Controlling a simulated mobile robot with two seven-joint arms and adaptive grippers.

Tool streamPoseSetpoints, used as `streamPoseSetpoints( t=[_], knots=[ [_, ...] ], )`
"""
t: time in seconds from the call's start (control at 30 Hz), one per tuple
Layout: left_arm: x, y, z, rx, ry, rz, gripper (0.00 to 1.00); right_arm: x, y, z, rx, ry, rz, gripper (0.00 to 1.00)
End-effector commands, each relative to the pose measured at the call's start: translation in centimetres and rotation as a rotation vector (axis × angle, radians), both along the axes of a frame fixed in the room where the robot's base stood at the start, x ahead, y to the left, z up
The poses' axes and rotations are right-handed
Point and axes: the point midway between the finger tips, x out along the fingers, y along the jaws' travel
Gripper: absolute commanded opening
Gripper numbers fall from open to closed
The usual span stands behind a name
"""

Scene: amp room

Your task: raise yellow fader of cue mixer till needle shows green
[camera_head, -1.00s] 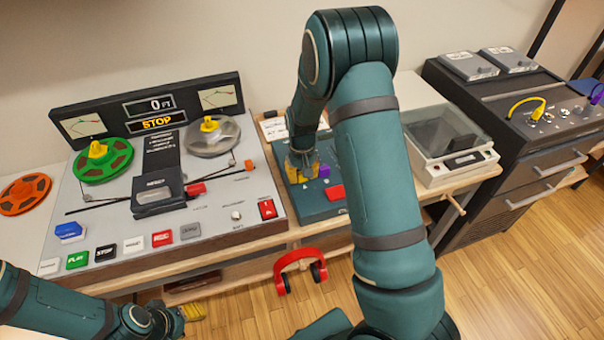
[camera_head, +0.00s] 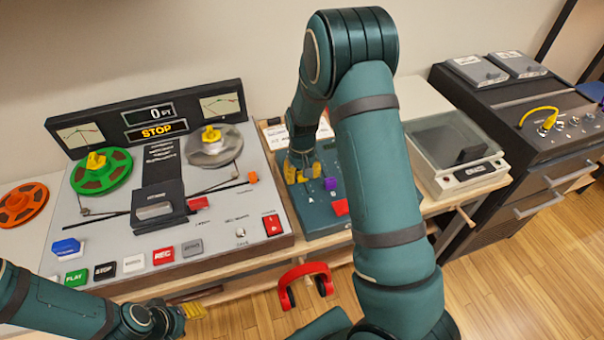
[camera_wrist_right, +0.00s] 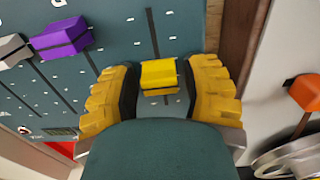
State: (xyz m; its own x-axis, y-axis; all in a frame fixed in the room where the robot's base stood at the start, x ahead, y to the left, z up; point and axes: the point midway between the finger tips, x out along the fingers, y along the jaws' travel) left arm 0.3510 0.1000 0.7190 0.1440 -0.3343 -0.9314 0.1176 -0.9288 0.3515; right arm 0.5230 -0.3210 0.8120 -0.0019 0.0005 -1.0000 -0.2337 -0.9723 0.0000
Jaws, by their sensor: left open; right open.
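The cue mixer (camera_head: 316,216) is a teal panel right of the tape deck, partly covered by my right arm. Its yellow fader (camera_wrist_right: 159,77) shows in the right wrist view on a dark vertical slot, which runs on above and below it. My right gripper (camera_wrist_right: 166,92) is open, one yellow finger on each side of the fader, with narrow gaps between. In the head view my right gripper (camera_head: 302,174) is over the mixer's left side, and its yellow fingers hide the fader. I cannot make out a mixer needle. My left gripper (camera_head: 190,311) is open and empty, low at the left.
A purple fader (camera_wrist_right: 60,38) and a white one (camera_wrist_right: 13,50) sit beside the yellow fader. The tape deck (camera_head: 215,218) has two needle meters (camera_head: 80,136). Red headphones (camera_head: 301,271) hang at the front edge. A lidded turntable (camera_head: 455,150) stands to the right.

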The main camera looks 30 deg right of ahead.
Motion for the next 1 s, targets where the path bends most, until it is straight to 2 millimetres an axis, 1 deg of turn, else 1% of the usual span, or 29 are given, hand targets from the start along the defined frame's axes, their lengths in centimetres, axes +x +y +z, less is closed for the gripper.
streamPoseSetpoints(
  t=[0.17,0.27,0.5,0.7,0.83,1.0],
  knots=[
    [0.0,0.0,0.0,0.0,0.0,0.0,0.47,0.1,0.0,0.6,0.001,-0.002,0.0,0.46],
    [0.0,0.0,0.0,0.0,0.0,0.0,0.47,0.1,0.0,1.8,0.001,-0.005,0.001,0.46],
    [0.0,0.0,0.0,0.0,0.0,0.0,0.47,0.1,0.0,6.7,0.0,-0.007,0.001,0.46],
    [0.0,0.0,0.0,0.0,0.0,0.0,0.47,0.1,0.0,10.1,0.0,-0.004,0.001,0.46],
    [0.0,0.0,0.0,0.0,0.0,0.0,0.47,0.1,0.0,11.4,0.001,-0.002,0.001,0.46],
    [0.0,0.0,0.0,0.0,0.0,0.0,0.47,0.0,0.0,12.1,0.0,-0.001,0.0,0.46]
  ],
)
